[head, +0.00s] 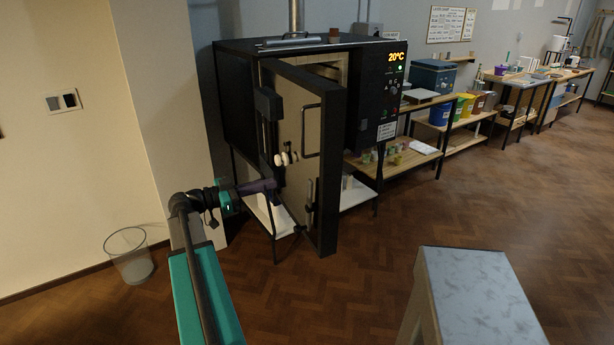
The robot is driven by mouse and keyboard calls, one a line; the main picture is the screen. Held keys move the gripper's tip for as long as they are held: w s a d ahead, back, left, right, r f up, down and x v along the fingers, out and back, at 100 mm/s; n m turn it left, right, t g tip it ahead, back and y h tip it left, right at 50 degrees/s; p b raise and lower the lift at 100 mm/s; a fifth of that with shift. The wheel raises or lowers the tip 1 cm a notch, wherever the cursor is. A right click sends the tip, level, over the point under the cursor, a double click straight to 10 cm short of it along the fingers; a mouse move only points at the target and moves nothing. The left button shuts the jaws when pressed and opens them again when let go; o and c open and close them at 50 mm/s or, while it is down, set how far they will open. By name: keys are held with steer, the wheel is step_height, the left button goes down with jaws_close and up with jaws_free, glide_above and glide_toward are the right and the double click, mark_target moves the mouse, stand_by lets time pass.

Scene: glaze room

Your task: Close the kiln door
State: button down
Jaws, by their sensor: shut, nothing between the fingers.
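The kiln (222,92) is a black box on a stand in the middle of the head view, its display reading 20°C. Its door (333,175) stands open, swung out from the front, and part of the lit opening (330,68) shows above it. The door's broad face is pale, with a dark bar handle (305,130) and a pale knob (287,158) at its left. My gripper (277,188) is shut and empty, low at the left side of the door, below the knob. I cannot tell whether it touches the door.
A wire waste basket (129,257) stands on the floor at left. A grey-topped block (474,290) stands at the front right. Low shelves (408,160) with small pots and colored bins line the wall at right.

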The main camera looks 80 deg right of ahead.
steer(key=shift+s, duration=0.1)
steer(key=p, duration=0.5)
glide_toward(318, 173)
steer(key=x, duration=0.4)
steer(key=shift+s+d+r, duration=0.15)
steer(key=shift+d, duration=0.15)
steer(key=shift+p+x, duration=0.5)
steer(key=shift+x, duration=0.45)
